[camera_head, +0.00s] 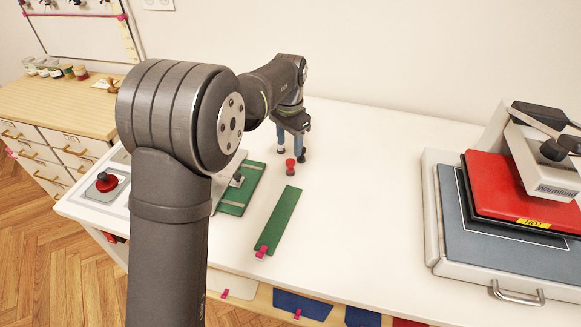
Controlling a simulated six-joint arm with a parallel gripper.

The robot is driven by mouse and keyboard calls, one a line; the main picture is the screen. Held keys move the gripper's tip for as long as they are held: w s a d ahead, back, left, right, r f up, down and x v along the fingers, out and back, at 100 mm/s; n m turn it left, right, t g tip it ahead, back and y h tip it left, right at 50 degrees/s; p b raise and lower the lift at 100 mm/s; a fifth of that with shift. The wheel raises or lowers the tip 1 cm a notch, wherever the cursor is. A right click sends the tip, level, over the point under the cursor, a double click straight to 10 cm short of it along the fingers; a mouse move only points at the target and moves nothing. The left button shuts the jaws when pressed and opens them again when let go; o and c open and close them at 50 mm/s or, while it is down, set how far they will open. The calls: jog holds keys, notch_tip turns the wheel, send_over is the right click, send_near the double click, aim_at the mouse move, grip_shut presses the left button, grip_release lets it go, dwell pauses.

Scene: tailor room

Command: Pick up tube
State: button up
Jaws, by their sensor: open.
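No thing in view is clearly recognisable as a tube. A small red object (290,167), with a wider top and a narrow middle, stands upright on the white table; I cannot tell if it is the tube. My gripper (291,154) points down near it, fingers apart, with dark fingertips. The red object appears just below and in front of the fingertips in the picture. No object shows between the fingers. My arm hides part of the table at the left.
A green strip (279,221) with a pink clip lies in front. A green board (238,190) lies left of it. A red button (106,182) is at the left end. A heat press (515,205) marked hot stands at the right. The table's middle (365,170) is clear.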

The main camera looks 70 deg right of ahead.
aim_at(290, 161)
notch_tip(290, 161, down, 7)
jog(key=shift+s+a+f, duration=0.15)
jog(key=shift+f, duration=0.05)
dwell(0.3)
jog(key=c, duration=1.1)
